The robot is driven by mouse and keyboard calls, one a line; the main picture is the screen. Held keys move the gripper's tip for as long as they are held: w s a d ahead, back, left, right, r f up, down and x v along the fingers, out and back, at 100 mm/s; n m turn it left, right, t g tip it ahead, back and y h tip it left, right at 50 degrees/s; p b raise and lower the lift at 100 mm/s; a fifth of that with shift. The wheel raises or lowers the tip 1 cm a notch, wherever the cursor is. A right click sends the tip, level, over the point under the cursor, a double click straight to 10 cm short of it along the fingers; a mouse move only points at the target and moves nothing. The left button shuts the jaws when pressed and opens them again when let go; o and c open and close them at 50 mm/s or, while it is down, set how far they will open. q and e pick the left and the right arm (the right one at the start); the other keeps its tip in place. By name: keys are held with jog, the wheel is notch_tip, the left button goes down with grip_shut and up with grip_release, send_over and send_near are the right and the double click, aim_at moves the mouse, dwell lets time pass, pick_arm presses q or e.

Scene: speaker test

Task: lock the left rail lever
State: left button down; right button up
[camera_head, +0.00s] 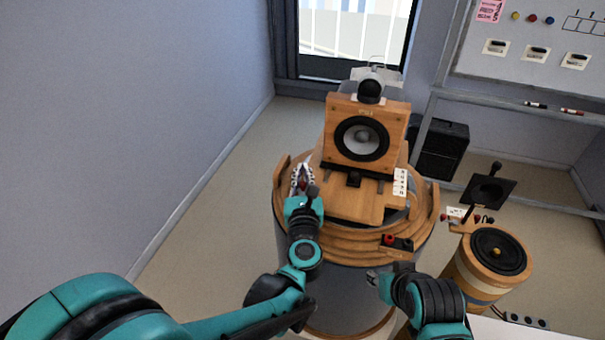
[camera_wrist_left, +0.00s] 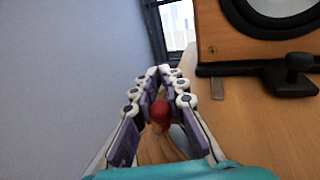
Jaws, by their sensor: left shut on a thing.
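My left gripper (camera_head: 302,178) is at the left side of the wooden speaker stand (camera_head: 352,205). In the left wrist view its fingers (camera_wrist_left: 160,88) close around the red knob (camera_wrist_left: 160,112) of the left rail lever. The rest of this lever is hidden by the fingers, and I cannot tell its angle. In the head view the gripper hides the knob. The speaker (camera_head: 385,112), a wooden box with a black-ringed cone, stands upright on the stand. My right gripper (camera_head: 373,279) is low at the front; its jaws are too small to read.
A black clamp handle (camera_wrist_left: 292,75) sits at the speaker's front foot. A red button on a black plate (camera_head: 397,242) is at the stand's front right. A round wooden drum (camera_head: 484,275) with a black top stands to the right. A wall (camera_head: 120,120) rises at left.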

dwell(0.5)
pick_arm(q)
jog(key=c, duration=1.6)
grip_release()
jog(key=shift+w, duration=0.1)
jog(key=s, duration=1.2)
jog(key=shift+d, duration=0.3)
